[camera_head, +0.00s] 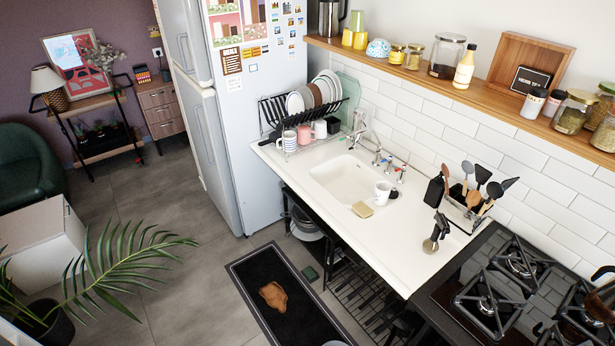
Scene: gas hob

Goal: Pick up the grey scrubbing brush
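A small grey-brown item with a dark upright handle (436,234) stands on the white counter near its front edge, left of the gas hob. It looks like the grey scrubbing brush, but it is too small to be sure. Neither of my grippers shows in the head view, and nothing is seen touching this item.
The white counter (400,240) holds a sink (345,182), a yellow sponge (362,209), a white mug (383,191) and a utensil holder (463,208). The gas hob (490,300) is at right. A dish rack (303,110) stands beyond the sink. A dark mat (262,270) lies on the floor.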

